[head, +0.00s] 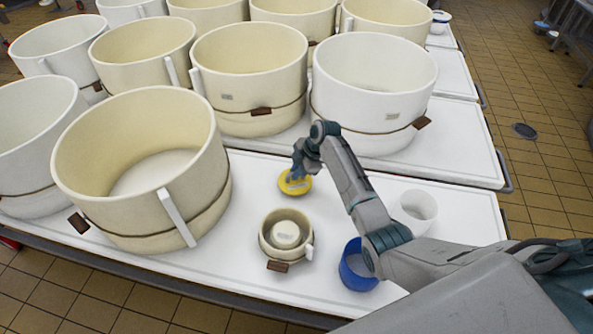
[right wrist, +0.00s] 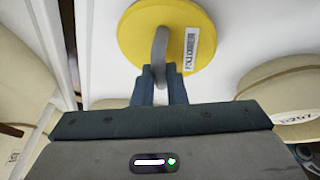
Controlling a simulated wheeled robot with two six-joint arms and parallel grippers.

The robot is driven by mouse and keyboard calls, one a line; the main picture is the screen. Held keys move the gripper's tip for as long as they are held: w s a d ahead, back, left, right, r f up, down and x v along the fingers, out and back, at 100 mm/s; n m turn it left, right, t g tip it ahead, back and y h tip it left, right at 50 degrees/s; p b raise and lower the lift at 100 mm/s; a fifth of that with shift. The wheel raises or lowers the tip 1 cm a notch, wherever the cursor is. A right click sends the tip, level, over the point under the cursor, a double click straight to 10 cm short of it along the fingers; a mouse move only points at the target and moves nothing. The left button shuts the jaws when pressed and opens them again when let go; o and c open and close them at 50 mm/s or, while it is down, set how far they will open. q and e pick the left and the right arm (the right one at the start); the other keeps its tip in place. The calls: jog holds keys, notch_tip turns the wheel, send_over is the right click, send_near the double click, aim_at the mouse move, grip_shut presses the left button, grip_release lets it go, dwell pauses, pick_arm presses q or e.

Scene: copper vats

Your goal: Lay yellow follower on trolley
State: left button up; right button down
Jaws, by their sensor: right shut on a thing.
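The yellow follower (head: 291,188) is a round disc with a grey handle and a white label; it fills the top of the right wrist view (right wrist: 139,42). My right gripper (head: 299,172) is shut on its handle, as the right wrist view also shows (right wrist: 161,82). The disc is over the white trolley top (head: 250,185), behind the small cream vat. I cannot tell whether it touches the surface. My left gripper is not in view.
A small cream vat (head: 267,245) with a white disc inside stands in front. A blue tub (head: 352,280) and a white tub (head: 418,207) stand near my right arm. A large cream vat (head: 90,190) is at left, more vats behind. Bare trolley top lies around the follower.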

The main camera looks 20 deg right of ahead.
jog(key=shift+f+b, duration=0.4)
jog(key=shift+f, duration=0.35)
dwell(0.8)
jog(key=c, duration=1.4)
grip_release()
